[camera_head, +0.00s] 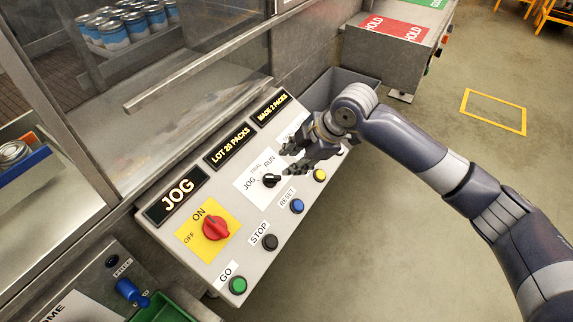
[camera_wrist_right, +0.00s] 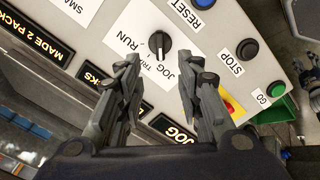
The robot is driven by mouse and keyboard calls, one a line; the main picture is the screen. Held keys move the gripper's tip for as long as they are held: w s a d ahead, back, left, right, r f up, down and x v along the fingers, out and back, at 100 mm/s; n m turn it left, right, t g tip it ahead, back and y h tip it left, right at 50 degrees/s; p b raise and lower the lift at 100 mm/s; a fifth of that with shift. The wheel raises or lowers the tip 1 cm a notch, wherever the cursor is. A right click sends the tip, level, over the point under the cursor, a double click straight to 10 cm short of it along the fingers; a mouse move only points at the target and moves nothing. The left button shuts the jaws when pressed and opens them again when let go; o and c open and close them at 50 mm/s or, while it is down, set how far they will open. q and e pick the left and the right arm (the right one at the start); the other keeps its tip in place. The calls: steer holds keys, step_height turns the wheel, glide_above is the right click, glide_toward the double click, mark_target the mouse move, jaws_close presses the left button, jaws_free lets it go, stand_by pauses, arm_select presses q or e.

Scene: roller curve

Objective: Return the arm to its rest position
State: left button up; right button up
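My right arm (camera_head: 437,165) reaches in from the lower right in the head view. Its gripper (camera_head: 287,161) is over the control panel (camera_head: 185,262), beside the black mode selector knob (camera_head: 271,181). In the right wrist view the two fingers of the right gripper (camera_wrist_right: 158,80) stand apart with nothing between them. The knob (camera_wrist_right: 160,43) shows beyond the fingertips, clear of them, between the JOG and RUN labels. The left JOG display (camera_head: 178,200) is lit. My left gripper is not seen in the head view.
The panel carries a red switch (camera_head: 215,227) and green (camera_head: 238,285), black (camera_head: 270,242), blue (camera_head: 297,206) and yellow (camera_head: 320,175) buttons. A metal rail (camera_head: 190,72) and glass guard stand behind. A red HOLD surface (camera_head: 395,32) is at the back. Floor to the right is open.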

steer(key=shift+s+d+r, duration=0.1)
steer(key=shift+r, duration=0.15)
stand_by(0.3)
